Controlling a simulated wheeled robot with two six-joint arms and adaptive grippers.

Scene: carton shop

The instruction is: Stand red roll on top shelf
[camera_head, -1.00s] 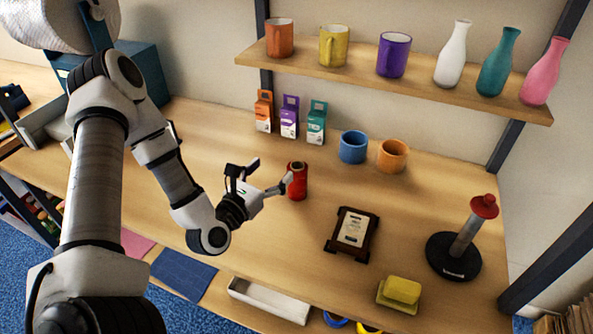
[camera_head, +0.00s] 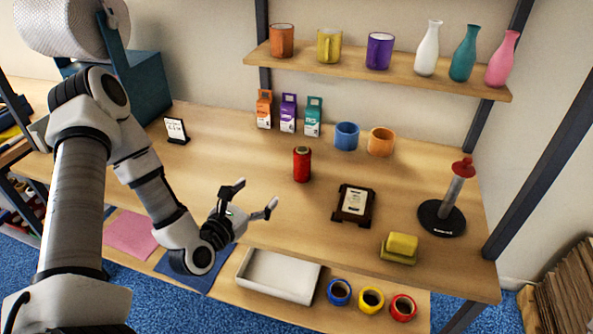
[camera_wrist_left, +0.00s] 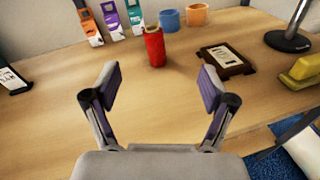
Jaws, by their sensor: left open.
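The red roll (camera_head: 302,165) stands upright on the table, left of the dark framed plaque. In the left wrist view the red roll (camera_wrist_left: 154,47) stands beyond the gap between my fingers, apart from them. My left gripper (camera_head: 252,198) is open and empty, in front and to the left of the roll in the head view. The top shelf (camera_head: 380,73) runs above the back of the table. On it stand an orange mug (camera_head: 282,41), a yellow mug (camera_head: 329,47), a purple mug (camera_head: 379,52) and white, teal and pink bottles. My right gripper is not in view.
Several small boxes (camera_head: 288,113), a blue cup (camera_head: 346,136) and an orange cup (camera_head: 381,142) stand behind the roll. The plaque (camera_head: 353,205), yellow block (camera_head: 402,246) and red-topped post (camera_head: 455,196) are to the right. Table around the roll is clear.

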